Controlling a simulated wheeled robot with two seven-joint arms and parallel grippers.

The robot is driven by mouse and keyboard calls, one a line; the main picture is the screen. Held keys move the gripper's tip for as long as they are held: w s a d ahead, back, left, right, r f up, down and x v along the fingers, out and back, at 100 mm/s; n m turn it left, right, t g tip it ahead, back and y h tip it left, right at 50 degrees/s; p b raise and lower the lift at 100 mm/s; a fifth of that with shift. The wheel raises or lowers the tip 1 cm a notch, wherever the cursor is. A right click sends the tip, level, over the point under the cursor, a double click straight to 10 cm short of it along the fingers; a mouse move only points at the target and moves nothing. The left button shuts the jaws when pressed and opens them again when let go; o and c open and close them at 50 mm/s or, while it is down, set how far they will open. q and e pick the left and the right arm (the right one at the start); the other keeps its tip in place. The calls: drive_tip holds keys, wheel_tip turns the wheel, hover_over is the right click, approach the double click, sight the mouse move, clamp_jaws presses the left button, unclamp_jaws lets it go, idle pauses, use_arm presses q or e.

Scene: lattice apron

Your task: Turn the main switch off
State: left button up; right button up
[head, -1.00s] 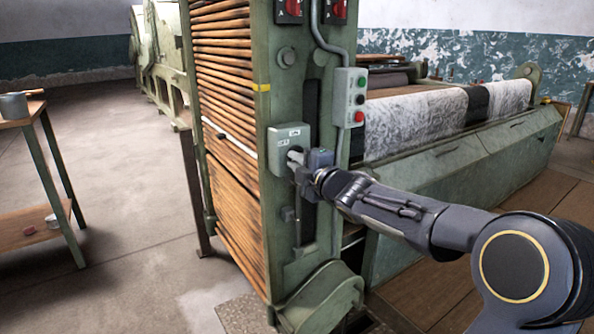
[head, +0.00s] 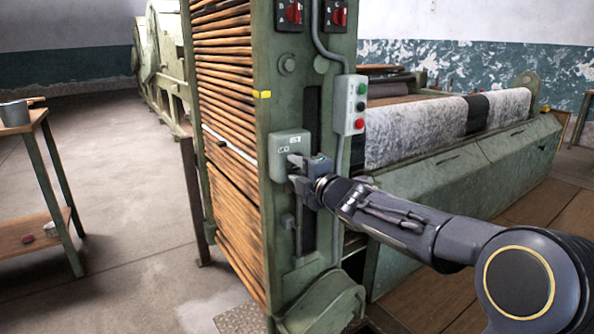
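A pale grey-green switch box (head: 283,143) is mounted on the front post of the green machine, with a small marking on its face. I take it to be the main switch, but I cannot read the marking clearly. My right gripper (head: 297,163) is at the lower right of this box, its light fingertips against or just before the face. The gripper and wrist hide the box's lower right part and any handle there. I cannot tell whether the fingers are open or closed on something. My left gripper is not in view.
Two red rotary switches (head: 293,14) are at the top of the post. A conduit runs down beside it. A wooden-topped table (head: 22,127) stands at left, with clear floor between.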

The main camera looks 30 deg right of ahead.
drive_tip(key=s+p, duration=0.1)
drive_tip(key=s, duration=0.6)
drive_tip(key=shift+s+d+p, duration=0.3)
drive_tip(key=shift+s, duration=0.1)
idle(0.3)
